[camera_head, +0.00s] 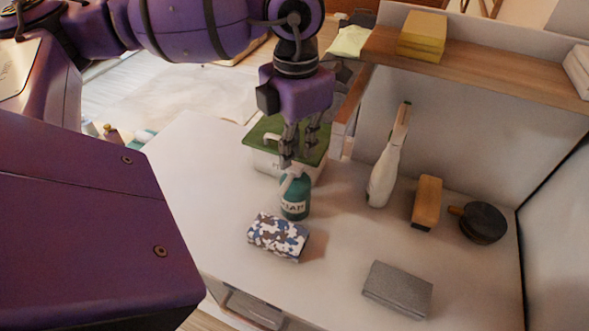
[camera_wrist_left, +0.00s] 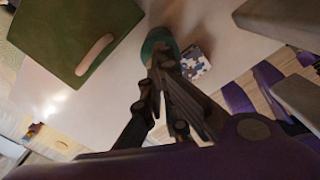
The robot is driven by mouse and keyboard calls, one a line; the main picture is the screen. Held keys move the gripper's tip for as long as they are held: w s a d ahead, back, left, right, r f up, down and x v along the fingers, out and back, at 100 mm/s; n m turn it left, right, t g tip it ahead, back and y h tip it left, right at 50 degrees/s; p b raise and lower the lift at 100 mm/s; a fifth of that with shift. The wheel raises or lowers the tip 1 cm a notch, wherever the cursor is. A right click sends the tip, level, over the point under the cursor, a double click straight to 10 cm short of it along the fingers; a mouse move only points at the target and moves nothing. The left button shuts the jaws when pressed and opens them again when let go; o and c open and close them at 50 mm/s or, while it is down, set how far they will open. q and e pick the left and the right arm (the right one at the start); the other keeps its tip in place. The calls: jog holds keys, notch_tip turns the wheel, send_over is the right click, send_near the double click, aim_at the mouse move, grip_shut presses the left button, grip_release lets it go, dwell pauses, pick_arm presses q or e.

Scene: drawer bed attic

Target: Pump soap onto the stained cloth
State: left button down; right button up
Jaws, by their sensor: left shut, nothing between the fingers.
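The green soap bottle (camera_head: 295,199) stands upright on the white counter, its pale pump head just under my left gripper (camera_head: 288,166). The left gripper points down with its fingers shut and empty, at or just above the pump; I cannot tell if they touch. In the left wrist view the fingertips (camera_wrist_left: 163,62) overlap the green bottle (camera_wrist_left: 156,42). The folded cloth (camera_head: 278,236), patterned in white, blue and brown, lies in front of the bottle. It also shows partly in the left wrist view (camera_wrist_left: 196,62). My right gripper is not in view.
A white box with a green lid (camera_head: 262,135) stands behind the bottle. A white spray-like bottle (camera_head: 385,175), a wooden brush (camera_head: 426,202), a dark round pot (camera_head: 482,222) and a grey block (camera_head: 397,290) stand to the right.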

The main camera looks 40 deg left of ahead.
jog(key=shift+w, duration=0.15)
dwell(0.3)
pick_arm(q)
jog(key=shift+r, duration=0.4)
notch_tip(320, 180, up, 4)
jog(key=shift+f+p, duration=0.2)
jog(key=shift+p, duration=0.8)
jog(key=shift+r+p, duration=0.35)
jog(key=shift+r, duration=0.4)
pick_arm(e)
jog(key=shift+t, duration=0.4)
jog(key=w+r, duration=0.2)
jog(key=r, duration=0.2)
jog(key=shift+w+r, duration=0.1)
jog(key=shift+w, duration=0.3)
